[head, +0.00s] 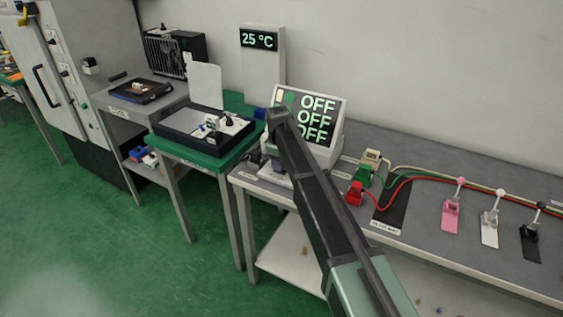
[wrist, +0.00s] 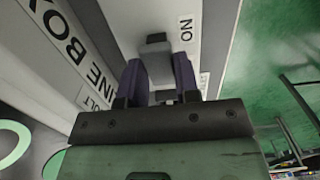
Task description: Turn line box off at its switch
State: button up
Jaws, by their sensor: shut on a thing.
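The line box appears in the wrist view as a light panel with a "LINE BOX" label (wrist: 65,45). A grey switch lever (wrist: 157,44) stands in a recess of its panel, beside an "ON" label (wrist: 186,30) that appears upside down. A second small label (wrist: 204,82) lies further along and is partly hidden. My gripper (wrist: 158,65) has its two dark purple fingers on either side of the lever, shut on it. In the head view my arm covers most of the gripper and the switch, in front of the sloped display (head: 318,120) showing "OFF" on three lines.
Red, green and cream plugs (head: 363,170) with cables sit right of the display on the grey bench (head: 420,225). Pink, white and black clips (head: 490,222) stand further right. A black tray (head: 185,125) is on the green table at left. A "25 °C" readout (head: 260,40) stands behind.

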jog(key=o, duration=0.9)
jog(key=r+p, duration=1.1)
jog(key=shift+w+a, duration=0.1)
jog(key=shift+a, duration=0.15)
jog(key=shift+f, duration=0.1)
